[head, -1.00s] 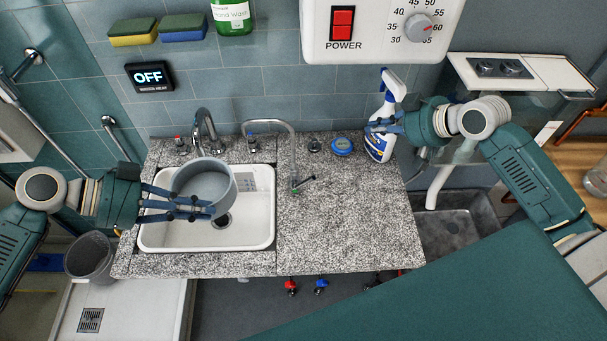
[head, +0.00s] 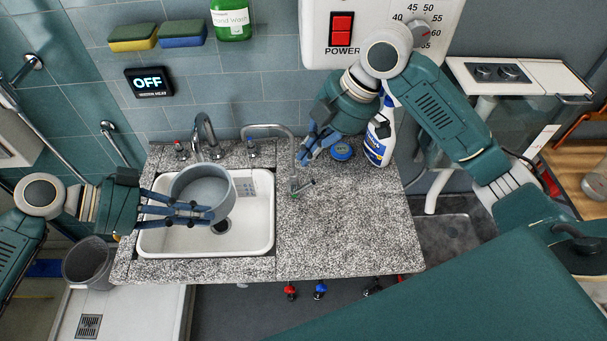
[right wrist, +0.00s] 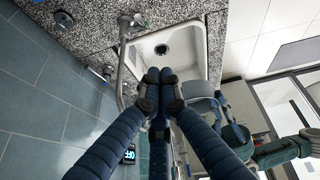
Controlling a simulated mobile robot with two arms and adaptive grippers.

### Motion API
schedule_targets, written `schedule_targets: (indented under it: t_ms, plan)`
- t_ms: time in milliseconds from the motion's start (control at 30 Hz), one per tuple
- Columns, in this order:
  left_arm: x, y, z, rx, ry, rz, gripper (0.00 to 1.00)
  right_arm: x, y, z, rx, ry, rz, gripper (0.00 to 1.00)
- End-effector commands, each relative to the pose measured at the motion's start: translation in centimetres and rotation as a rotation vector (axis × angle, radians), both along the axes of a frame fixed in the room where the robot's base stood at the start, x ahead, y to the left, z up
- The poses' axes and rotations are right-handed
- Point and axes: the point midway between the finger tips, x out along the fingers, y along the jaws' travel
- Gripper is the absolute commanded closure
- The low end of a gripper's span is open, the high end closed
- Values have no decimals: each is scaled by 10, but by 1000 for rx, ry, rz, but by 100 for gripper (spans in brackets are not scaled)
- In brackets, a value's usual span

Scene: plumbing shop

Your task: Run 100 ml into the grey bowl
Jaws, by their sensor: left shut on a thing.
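The grey bowl (head: 201,188) is held upright over the white sink (head: 258,225) by my left gripper (head: 205,212), whose fingers are shut on its near side. The main tap (head: 207,130) rises behind the bowl. A second, thin curved spout (head: 272,128) reaches right and ends over the counter at a nozzle with a small dark lever (head: 304,186). No water shows. My right gripper (head: 304,154) is above the counter beside this spout. In the right wrist view its fingertips (right wrist: 159,76) are together with nothing seen between them, and the spout (right wrist: 122,62) stands left of them.
The heater dial (head: 424,31) is partly covered by my arm. The display reads OFF (head: 149,80). The front counter (head: 345,235) is clear.

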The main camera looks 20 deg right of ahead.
Motion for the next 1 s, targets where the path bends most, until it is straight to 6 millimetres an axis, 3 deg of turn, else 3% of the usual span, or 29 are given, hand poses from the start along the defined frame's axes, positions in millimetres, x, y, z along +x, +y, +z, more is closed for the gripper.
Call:
schedule_targets:
  t_ms: [167, 567, 700, 1000]
  plan:
    - [0, 0, 1, -1, -1, 0, 100, 2, 9, -18, -2, 3, 11, 100]
    - [0, 0, 1, -1, -1, 0, 100, 17, 41, -93, -1, 3, 6, 100]
    - [0, 0, 1, -1, -1, 0, 100, 15, 19, -105, -4, 3, 3, 100]
    - [0, 0, 1, -1, -1, 0, 100, 15, 7, -114, -3, 0, 5, 100]
